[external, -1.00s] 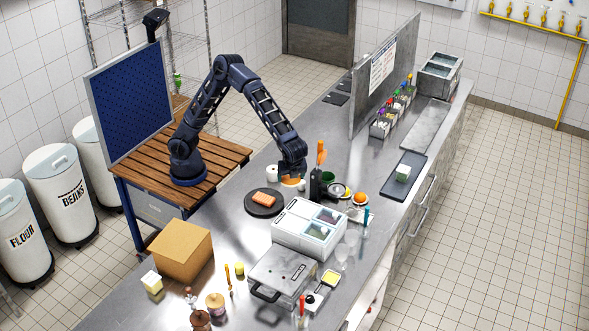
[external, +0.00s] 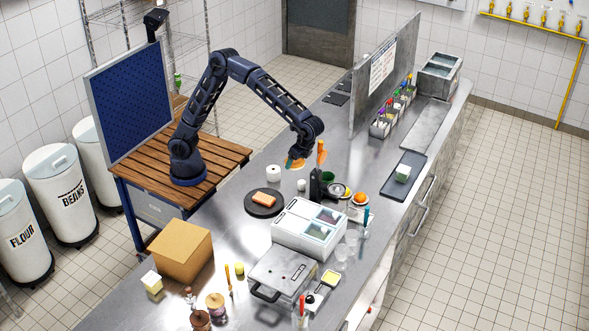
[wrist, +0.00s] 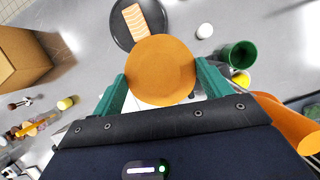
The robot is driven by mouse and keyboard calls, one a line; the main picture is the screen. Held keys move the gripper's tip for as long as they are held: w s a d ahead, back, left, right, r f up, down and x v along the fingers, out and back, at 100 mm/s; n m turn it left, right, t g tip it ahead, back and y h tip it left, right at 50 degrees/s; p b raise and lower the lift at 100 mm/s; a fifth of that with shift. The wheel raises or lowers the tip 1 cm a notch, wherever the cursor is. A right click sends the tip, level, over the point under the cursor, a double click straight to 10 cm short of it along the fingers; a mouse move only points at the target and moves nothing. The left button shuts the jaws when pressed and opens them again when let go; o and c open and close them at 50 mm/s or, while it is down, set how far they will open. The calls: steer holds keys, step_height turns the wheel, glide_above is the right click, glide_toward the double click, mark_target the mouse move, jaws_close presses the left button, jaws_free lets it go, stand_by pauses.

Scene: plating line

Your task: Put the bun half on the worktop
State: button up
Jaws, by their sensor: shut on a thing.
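My gripper (wrist: 161,80) is shut on the bun half (wrist: 160,68), a round orange-brown disc held between its two green fingers in the wrist view. In the external view the bun half (external: 294,163) shows as a small orange shape under my gripper (external: 297,155), above the worktop. The worktop (external: 322,128) is a long shiny steel counter. A round dark plate (external: 252,210) with a salmon-coloured slab (external: 267,200) lies on it, nearer the camera than my gripper. In the wrist view the bun half covers part of the dark plate (wrist: 118,35).
A white two-lid container (external: 306,226) and a cardboard box (external: 180,251) are nearer the camera.

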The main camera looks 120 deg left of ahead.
steer(key=shift+s+a+r+m, duration=0.15)
steer(key=shift+s+m, duration=0.15)
steer(key=shift+s, duration=0.15)
steer(key=s+a+m+y, duration=0.1)
steer(key=s+a+m, duration=0.2)
steer(key=a, duration=0.2)
steer(key=m+t+y, duration=0.3)
steer(key=m+t, duration=0.1)
steer(key=m, duration=0.8)
glide_above(334, 118)
steer(key=d, duration=0.1)
step_height(334, 118, down, 6)
step_height(334, 118, down, 20)
steer(key=shift+r, duration=0.2)
steer(key=o, duration=0.9)
steer(key=shift+f, duration=0.1)
steer(key=shift+o, duration=0.2)
